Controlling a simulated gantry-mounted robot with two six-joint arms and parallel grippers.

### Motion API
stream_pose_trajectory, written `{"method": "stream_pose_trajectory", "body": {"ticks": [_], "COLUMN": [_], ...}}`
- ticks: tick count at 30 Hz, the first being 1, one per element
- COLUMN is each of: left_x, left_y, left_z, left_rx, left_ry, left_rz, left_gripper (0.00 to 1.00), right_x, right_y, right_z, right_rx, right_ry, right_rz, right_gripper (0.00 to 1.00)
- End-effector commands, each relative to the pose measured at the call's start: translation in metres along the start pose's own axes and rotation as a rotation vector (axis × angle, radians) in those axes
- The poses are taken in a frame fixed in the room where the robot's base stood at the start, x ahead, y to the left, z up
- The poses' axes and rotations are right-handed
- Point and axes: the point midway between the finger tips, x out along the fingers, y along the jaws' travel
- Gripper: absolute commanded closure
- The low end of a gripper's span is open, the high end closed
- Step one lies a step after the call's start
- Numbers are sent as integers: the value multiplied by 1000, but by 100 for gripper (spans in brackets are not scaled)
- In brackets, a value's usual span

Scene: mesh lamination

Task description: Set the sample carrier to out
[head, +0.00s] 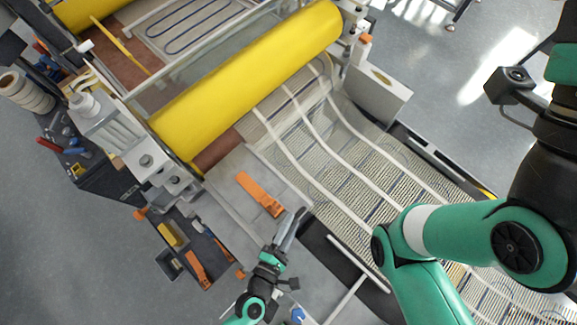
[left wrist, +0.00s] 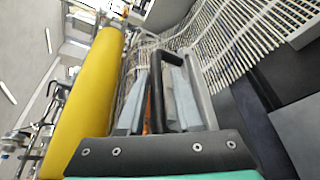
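My left gripper (head: 292,229) is low over the grey plate's right corner, beside the black-edged strip. In the left wrist view, grey finger-like pieces (left wrist: 131,106) stand either side of a black bar (left wrist: 156,92), and a bit of orange shows low between them. I cannot tell whether the fingers touch the bar or are closed on anything. The grey plate (head: 228,176) lies in front of the yellow roller and bears an orange piece (head: 260,194). I cannot tell for sure which part is the sample carrier. My right gripper is not in view; only its green arm shows.
The yellow roller (head: 245,85) crosses the machine, and it also fills the left wrist view's left side (left wrist: 92,95). Striped mesh (head: 365,165) runs out to the lower right. A tool cart (head: 100,180) stands at left. Open grey floor (head: 60,260) lies at lower left.

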Motion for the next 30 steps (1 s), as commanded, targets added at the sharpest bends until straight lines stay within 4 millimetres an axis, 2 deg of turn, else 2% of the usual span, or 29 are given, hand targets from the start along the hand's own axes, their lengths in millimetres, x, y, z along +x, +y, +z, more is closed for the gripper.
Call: {"method": "stream_pose_trajectory", "body": {"ticks": [1, 2, 20, 23, 26, 30], "left_x": [0, 0, -2, -11, -30, -66], "left_y": [0, 0, 1, 0, 1, 0], "left_z": [0, 0, -1, -1, -1, 0], "left_rx": [0, 0, 0, 1, 1, 3], "left_ry": [1, 1, 4, 4, 4, 1], "left_rz": [1, 1, 3, 1, -1, -4], "left_gripper": [55, 50, 50, 50, 50, 50], "right_x": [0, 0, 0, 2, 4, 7], "right_y": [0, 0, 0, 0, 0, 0], "right_z": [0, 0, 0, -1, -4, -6], "right_rx": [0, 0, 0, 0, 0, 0], "right_ry": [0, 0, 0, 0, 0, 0], "right_rz": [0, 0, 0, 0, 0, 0], "right_gripper": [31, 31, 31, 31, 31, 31]}}
